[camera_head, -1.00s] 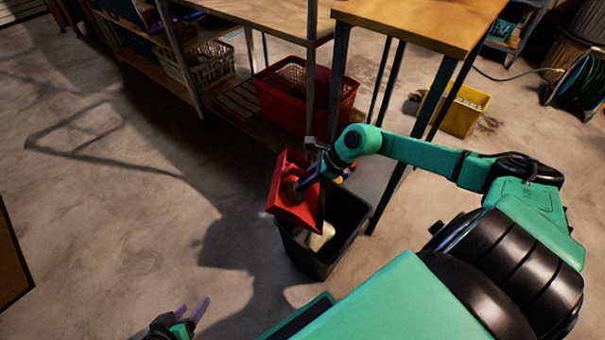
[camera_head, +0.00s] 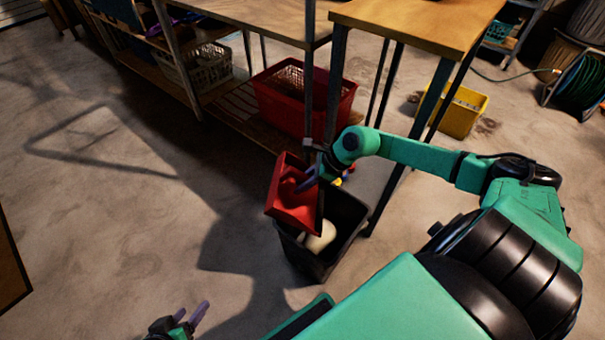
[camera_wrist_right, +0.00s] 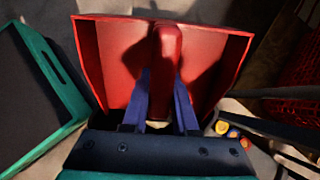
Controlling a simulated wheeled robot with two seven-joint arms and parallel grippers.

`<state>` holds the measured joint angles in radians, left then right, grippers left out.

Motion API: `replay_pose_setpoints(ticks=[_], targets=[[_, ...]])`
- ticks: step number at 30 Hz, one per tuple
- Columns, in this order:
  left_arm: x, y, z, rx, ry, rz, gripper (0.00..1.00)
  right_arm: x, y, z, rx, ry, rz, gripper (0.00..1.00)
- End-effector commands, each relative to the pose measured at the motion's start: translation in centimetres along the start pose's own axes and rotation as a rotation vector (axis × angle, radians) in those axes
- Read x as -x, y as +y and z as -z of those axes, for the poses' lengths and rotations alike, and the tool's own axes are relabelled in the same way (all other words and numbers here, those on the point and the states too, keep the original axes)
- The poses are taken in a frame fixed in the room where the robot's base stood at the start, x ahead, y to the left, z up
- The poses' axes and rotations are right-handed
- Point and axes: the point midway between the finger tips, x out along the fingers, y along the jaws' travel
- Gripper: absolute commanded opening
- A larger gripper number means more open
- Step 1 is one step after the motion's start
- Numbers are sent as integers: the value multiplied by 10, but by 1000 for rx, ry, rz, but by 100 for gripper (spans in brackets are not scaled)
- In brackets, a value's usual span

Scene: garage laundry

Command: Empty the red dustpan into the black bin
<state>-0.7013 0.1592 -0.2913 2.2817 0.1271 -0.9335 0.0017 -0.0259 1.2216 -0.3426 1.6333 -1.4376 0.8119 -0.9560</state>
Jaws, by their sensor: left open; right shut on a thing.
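The red dustpan (camera_head: 291,207) is tilted over the left rim of the black bin (camera_head: 324,259) in the head view. My right gripper (camera_head: 309,181) is shut on its handle. In the right wrist view the dustpan (camera_wrist_right: 205,55) fills the upper middle, and my right gripper's purple fingers (camera_wrist_right: 160,100) close on the red handle (camera_wrist_right: 165,60). No debris shows on the visible part of the pan. A pale object (camera_head: 318,237) lies in the bin, partly hidden by the dustpan. My left gripper (camera_head: 192,318) is open and empty above the floor at the bottom left.
A table leg (camera_head: 388,190) stands close to the right of the bin. A red crate (camera_head: 290,105) sits on the low shelf behind it. A yellow bucket (camera_head: 463,112) is further back right. Small colorful items (camera_wrist_right: 233,134) lie near the bin. The floor at left is clear.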

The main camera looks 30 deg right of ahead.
Motion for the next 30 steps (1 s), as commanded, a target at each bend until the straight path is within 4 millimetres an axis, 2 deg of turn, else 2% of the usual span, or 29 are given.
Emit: replay_pose_setpoints(ticks=[8, 15, 22, 25, 30], targets=[[2, 1, 2, 1, 2, -1, 62, 4, 0, -5, 6, 30, -1, 0], [22, 6, 17, 1, 1, -1, 62, 22, -1, -21, 4, 289, 2, 0], [44, 11, 33, 0, 1, 0, 62, 34, -1, -28, 2, 532, 3, 0], [47, 12, 35, 0, 1, 0, 62, 35, 0, -27, 1, 609, 3, 0], [45, 11, 34, 0, 1, 0, 62, 33, 0, -23, -1, 625, 2, 0]])
